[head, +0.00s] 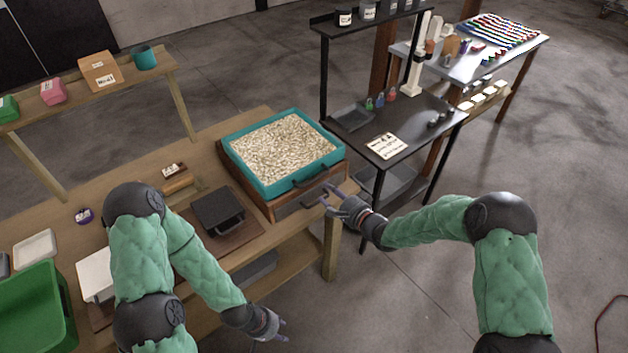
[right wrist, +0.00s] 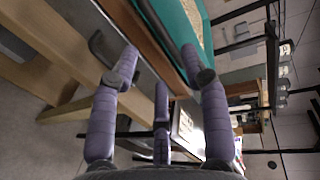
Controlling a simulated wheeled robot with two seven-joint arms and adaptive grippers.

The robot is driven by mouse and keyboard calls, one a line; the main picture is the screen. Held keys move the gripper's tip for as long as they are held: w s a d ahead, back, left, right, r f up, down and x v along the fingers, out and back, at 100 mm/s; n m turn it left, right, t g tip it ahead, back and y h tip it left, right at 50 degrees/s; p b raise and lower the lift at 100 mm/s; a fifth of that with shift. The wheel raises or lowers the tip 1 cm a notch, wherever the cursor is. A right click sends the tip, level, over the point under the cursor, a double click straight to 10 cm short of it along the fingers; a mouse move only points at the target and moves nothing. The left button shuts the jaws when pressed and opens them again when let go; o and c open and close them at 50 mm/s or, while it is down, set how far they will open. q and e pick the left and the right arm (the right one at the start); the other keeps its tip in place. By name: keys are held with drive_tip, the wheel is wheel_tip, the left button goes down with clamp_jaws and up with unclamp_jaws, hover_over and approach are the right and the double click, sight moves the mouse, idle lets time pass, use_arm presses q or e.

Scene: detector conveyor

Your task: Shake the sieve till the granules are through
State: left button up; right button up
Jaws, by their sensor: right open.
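The teal-framed sieve (head: 267,190) is filled with pale granules (head: 280,148) and sits on a wooden box (head: 262,205) at the table's right end. A dark handle (head: 311,180) is on its near side, with another handle on the box below it. My right gripper (head: 338,197) is open and empty at the near right corner of the box, close to the lower handle. In the right wrist view, the sieve's teal edge (right wrist: 178,28) shows beyond the spread fingers (right wrist: 160,66). My left gripper (head: 281,330) hangs low in front of the table, open and empty.
A dark block-shaped device (head: 217,208) stands left of the sieve on the wooden table (head: 140,178). A green bin (head: 35,310) and white trays are further left. A black shelf unit (head: 425,135) stands close on the right. The floor in front is clear.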

drive_tip(key=x, duration=0.9)
drive_tip(key=shift+b, duration=0.4)
clamp_jaws()
